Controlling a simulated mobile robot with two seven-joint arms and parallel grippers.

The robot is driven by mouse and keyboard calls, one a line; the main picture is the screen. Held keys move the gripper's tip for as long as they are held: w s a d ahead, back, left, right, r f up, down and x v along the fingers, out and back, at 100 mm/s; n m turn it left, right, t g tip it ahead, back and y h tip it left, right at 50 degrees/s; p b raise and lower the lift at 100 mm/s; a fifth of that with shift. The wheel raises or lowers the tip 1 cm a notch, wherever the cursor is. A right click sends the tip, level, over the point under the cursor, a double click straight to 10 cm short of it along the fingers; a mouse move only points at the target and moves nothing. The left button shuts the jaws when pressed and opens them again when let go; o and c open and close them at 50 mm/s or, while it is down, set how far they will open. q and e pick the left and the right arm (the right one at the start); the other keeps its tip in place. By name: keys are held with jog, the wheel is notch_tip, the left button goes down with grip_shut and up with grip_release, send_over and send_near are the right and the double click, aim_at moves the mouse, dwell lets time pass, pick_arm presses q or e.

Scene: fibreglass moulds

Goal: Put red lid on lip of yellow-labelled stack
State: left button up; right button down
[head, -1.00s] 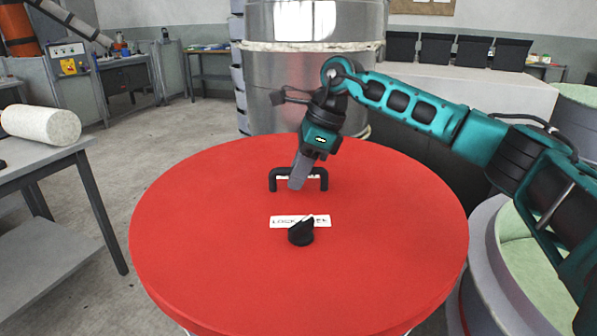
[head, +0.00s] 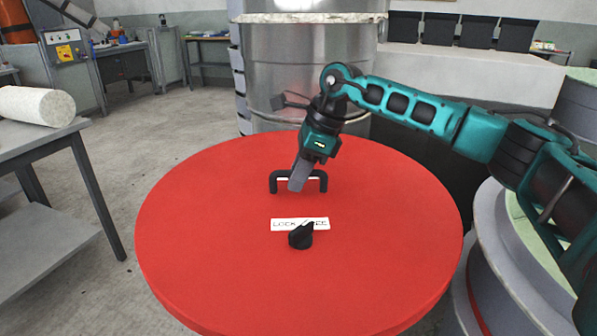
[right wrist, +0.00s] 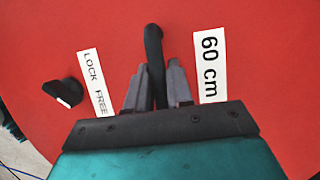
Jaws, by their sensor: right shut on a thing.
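The red lid (head: 220,255) is a wide round disc filling the middle of the head view. My right gripper (head: 297,186) is shut on its black bar handle (head: 273,183). In the right wrist view the fingers (right wrist: 158,85) straddle the handle (right wrist: 153,45). A black knob (head: 300,238) sits beside a white LOCK FREE label (head: 285,225) on the lid; I cannot tell its exact setting. A 60 cm label (right wrist: 209,65) shows on the lid's other side of the handle. No yellow label shows, and what lies under the lid is hidden. My left gripper is out of view.
A shiny metal cylinder (head: 310,80) stands behind the lid. Grey round moulds with green inside (head: 485,225) stand close at the right. A grey bench (head: 45,145) with a white roll (head: 36,105) is at the left. Bare floor (head: 150,130) lies between.

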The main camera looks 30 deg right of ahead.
aim_at(303, 191)
jog(key=shift+f+b, duration=2)
jog(key=shift+f, duration=0.2)
jog(key=shift+f+b, duration=0.55)
jog(key=shift+f, duration=0.05)
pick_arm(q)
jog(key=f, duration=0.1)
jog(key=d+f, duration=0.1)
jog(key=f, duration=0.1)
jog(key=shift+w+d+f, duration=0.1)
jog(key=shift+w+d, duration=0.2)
pick_arm(e)
jog(key=shift+f, duration=0.25)
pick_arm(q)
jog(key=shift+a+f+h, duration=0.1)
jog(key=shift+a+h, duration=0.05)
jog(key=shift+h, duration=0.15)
pick_arm(e)
jog(key=shift+f, duration=0.15)
